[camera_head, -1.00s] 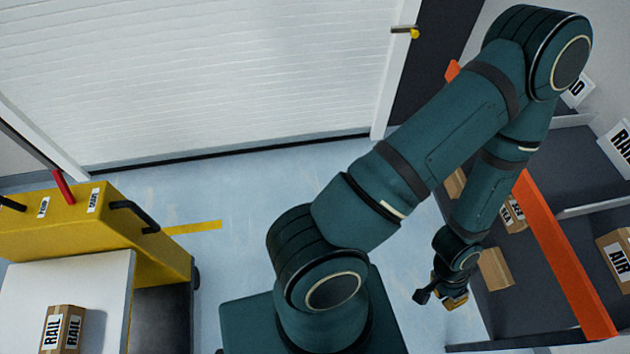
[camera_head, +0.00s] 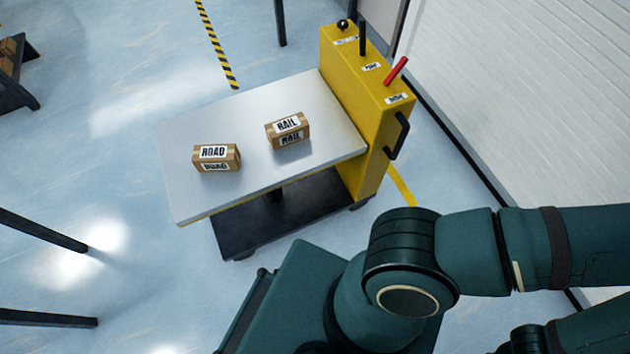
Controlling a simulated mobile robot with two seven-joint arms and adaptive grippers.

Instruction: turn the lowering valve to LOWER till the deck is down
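The lift cart has a yellow control housing (camera_head: 358,110) at the upper right of its white deck (camera_head: 230,118). The deck stands raised, with a gap above the black base (camera_head: 285,220). On the housing top are a black knob (camera_head: 343,25), an upright black lever (camera_head: 362,38) and a tilted red lever (camera_head: 396,71). The labels beside them are too small to read, so I cannot tell which control is the lowering valve. A ROAD box (camera_head: 216,157) and a RAIL box (camera_head: 288,130) sit on the deck. Neither gripper is in view; one of my arms crosses the lower right.
A black handle (camera_head: 398,136) sticks out from the housing's side. A white shutter door (camera_head: 540,90) stands to the right. Dark posts or legs (camera_head: 45,232) enter at the left, and a dark rack (camera_head: 18,75) stands at upper left. The floor left of the cart is largely clear.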

